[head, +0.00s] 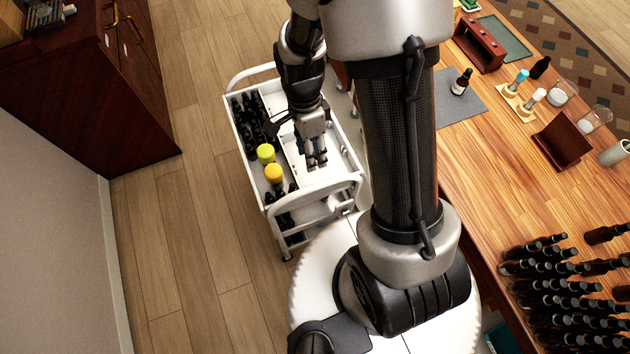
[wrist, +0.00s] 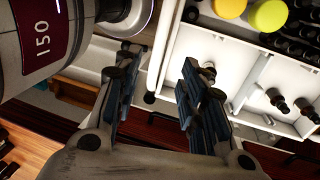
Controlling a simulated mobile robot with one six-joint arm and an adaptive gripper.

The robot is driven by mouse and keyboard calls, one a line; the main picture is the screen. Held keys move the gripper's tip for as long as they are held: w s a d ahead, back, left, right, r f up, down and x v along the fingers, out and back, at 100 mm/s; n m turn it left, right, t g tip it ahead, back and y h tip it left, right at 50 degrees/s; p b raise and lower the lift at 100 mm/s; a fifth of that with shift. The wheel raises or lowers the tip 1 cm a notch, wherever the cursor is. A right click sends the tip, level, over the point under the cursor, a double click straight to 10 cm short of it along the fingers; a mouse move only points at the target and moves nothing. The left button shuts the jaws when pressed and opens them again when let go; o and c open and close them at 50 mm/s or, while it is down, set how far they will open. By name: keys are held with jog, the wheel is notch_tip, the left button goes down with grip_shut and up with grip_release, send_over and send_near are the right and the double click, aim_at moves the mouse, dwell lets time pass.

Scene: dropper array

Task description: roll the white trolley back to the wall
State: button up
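The white trolley (head: 352,160) stands on the wood floor beside the workbench, with a rail at each end. Its top tray holds dark bottles and two yellow-topped items; it also shows in the wrist view (wrist: 237,55). My gripper (head: 317,163) points down over the trolley's right-hand side, in front of part of the tray. In the wrist view my gripper (wrist: 158,82) has its two fingers spread. A thin white edge of the trolley shows between them, and I see no contact. The wall (head: 50,220) is at the lower left.
A dark wooden cabinet (head: 90,100) stands at the upper left. Bare floor (head: 190,190) lies between the trolley and the wall and cabinet. The workbench (head: 490,190) with several bottles and a small rack is on the right. My base and column stand close to the trolley's near end.

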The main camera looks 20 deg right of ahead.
aim_at(316, 185)
jog(key=f+b, duration=0.1)
jog(key=f, duration=0.3)
jog(key=s+f+b, duration=0.1)
jog(key=f, duration=0.3)
jog(key=s+f+b, duration=0.1)
jog(key=f, duration=0.3)
jog(key=shift+s+f, duration=0.25)
jog(key=shift+f, duration=0.05)
jog(key=shift+c, duration=0.3)
grip_shut()
